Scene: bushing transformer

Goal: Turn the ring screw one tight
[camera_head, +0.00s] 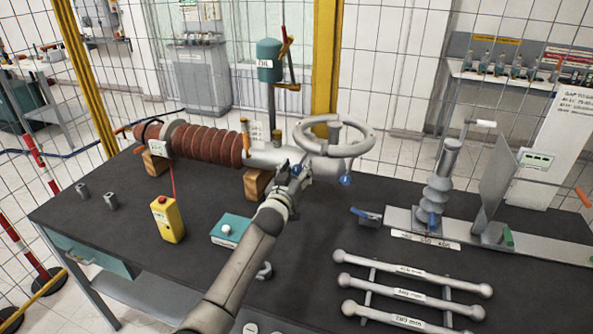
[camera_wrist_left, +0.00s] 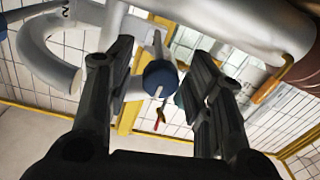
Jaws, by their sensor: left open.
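The grey bushing (camera_head: 262,157) with a brown ribbed part (camera_head: 208,144) lies across the table and carries a large grey ring (camera_head: 335,137) at its right end. Small blue-headed screws sit below the ring; one (camera_head: 345,180) is right of my gripper and another (camera_head: 296,169) is at its fingers. The frames do not mark which is ring screw one. My left gripper (camera_head: 296,178) is open under the ring. In the left wrist view, a round blue screw head (camera_wrist_left: 160,78) shows between the two spread dark fingers (camera_wrist_left: 157,85), with visible gaps beside it. My right gripper is not in view.
Wooden blocks (camera_head: 257,184) support the bushing. A yellow box with a red button (camera_head: 168,219) and a teal box (camera_head: 230,231) stand near my left arm. Grey bars (camera_head: 410,293) lie at the front right. A grey ribbed post (camera_head: 438,190) stands right.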

